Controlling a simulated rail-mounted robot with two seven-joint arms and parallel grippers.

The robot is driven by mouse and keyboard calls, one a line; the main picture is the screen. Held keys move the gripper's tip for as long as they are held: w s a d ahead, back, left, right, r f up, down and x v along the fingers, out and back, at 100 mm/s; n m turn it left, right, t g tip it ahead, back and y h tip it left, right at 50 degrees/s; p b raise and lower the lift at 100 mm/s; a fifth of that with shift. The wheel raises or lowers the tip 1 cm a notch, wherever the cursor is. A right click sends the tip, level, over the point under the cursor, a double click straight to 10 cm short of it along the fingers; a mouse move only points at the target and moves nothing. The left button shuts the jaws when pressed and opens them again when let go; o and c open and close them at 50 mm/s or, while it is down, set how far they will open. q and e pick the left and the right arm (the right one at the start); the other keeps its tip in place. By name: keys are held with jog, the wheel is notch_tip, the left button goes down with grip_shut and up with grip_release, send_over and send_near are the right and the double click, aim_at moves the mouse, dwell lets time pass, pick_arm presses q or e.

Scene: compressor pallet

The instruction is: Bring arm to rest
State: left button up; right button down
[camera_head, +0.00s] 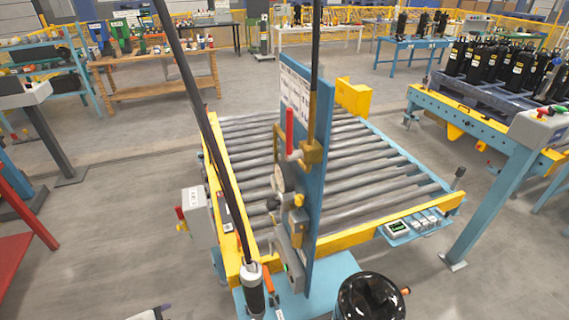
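A small pale and dark piece at the bottom edge, left of centre, looks like part of my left gripper (150,313). It is cut off by the frame, so I cannot tell whether it is open or shut, and no held object shows. It is apart from the roller conveyor (340,185). My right gripper is not in view. A black compressor (370,297) with a copper-coloured stub stands at the bottom, right of centre, with no gripper seen on it.
A blue upright panel (322,160) with gauge and valves stands before the conveyor. A black-handled tool (254,292) hangs on a dark hose beside it. A pallet of black compressors (500,68) is at the right. Grey floor is clear at left (110,235).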

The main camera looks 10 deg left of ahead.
pick_arm(q)
jog(key=s+d+f+n+g, duration=0.2)
jog(key=s+d+f+n, duration=0.35)
jog(key=s, duration=0.25)
jog(key=s+d+f+n+g, duration=0.2)
jog(key=s+d+f+n, duration=0.3)
jog(key=s, duration=0.4)
notch_tip(320, 180, up, 29)
jog(key=w+m+p, duration=0.1)
jog(key=p, duration=2.8)
jog(key=shift+f, duration=0.2)
jog(key=shift+d, duration=0.1)
jog(key=shift+c, duration=0.2)
